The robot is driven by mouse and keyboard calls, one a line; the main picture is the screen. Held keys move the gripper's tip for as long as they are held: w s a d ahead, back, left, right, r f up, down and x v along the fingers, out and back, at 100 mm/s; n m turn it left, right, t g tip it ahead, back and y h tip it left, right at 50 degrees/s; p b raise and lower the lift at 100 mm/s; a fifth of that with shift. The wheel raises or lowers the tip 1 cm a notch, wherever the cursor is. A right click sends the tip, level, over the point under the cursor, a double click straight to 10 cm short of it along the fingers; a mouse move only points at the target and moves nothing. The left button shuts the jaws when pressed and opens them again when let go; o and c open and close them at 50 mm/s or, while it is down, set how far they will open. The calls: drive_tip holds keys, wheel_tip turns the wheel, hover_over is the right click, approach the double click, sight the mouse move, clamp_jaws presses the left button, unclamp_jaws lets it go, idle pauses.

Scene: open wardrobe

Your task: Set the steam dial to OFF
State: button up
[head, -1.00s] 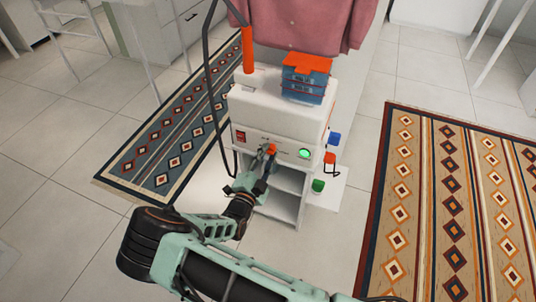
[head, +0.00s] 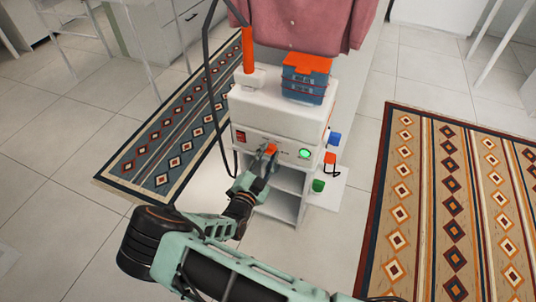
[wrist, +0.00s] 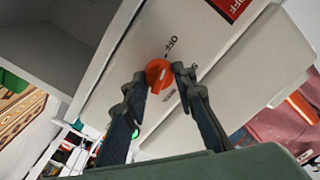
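The steam dial is an orange knob on the white steamer's front panel (head: 256,133); it shows in the head view (head: 271,149) and close up in the wrist view (wrist: 158,73). The printed word OFF (wrist: 172,44) sits beside the dial in the wrist view. A pale mark shows on the dial's face, but I cannot tell its exact setting. My gripper (wrist: 161,78) has one fingertip on each side of the dial, with no clear gap on either side. In the head view my gripper (head: 262,161) is in front of the panel and partly covers the dial's lower area.
A green lit button (head: 305,153) is right of the dial, and a red label (head: 240,136) is left. A pink garment (head: 305,22) hangs above. Open shelves (head: 285,205) lie below.

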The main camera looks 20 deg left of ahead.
drive_tip(key=o, duration=0.4)
drive_tip(key=shift+w+r, duration=0.1)
drive_tip(key=s, duration=0.8)
drive_tip(key=s+a, duration=0.1)
drive_tip(key=s, duration=0.3)
